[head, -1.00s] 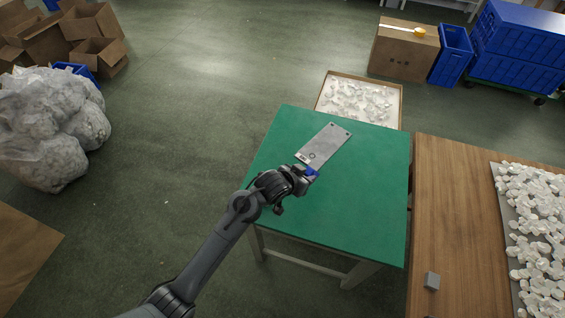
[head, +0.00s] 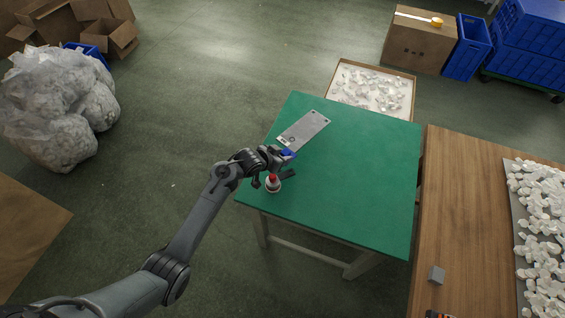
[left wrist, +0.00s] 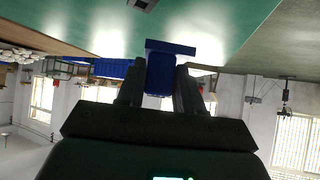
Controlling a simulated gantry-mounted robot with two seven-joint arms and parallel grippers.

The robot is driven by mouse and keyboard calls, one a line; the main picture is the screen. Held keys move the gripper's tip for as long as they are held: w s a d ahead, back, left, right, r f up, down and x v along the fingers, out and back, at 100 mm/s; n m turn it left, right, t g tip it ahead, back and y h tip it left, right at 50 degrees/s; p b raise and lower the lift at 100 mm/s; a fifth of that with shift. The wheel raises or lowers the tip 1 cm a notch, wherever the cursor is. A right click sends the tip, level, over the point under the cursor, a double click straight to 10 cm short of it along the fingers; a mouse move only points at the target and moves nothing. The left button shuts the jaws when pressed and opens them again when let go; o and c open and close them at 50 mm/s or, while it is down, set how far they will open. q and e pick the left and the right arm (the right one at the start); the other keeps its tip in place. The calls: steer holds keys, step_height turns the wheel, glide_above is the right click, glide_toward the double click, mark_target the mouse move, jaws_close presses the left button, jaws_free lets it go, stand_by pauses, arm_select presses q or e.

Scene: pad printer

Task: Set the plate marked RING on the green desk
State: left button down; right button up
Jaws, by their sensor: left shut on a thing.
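A grey metal plate (head: 306,128) with small holes at its corners shows over the far left part of the green desk (head: 350,200). A small dark ring-like mark shows near its close end; I cannot read any lettering. My left gripper (head: 284,157) is shut on the blue grip (head: 289,154) at the plate's near end. In the left wrist view the blue grip (left wrist: 160,70) sits between the two fingers. I cannot tell whether the plate touches the desk. My right gripper is not in view.
A small white pot with a red top (head: 273,184) and a dark flat item (head: 288,174) are at the desk's left edge, by my gripper. A wooden table (head: 455,210) with white pieces stands right. A shallow box (head: 375,88) lies behind. The desk's middle and right are clear.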

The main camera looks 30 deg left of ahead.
arm_select(q)
steer(key=shift+f+b, duration=0.35)
steer(key=shift+f, duration=1.55)
steer(key=shift+f, duration=0.2)
steer(key=c, duration=0.7)
jaws_free()
steer(key=shift+c, duration=0.2)
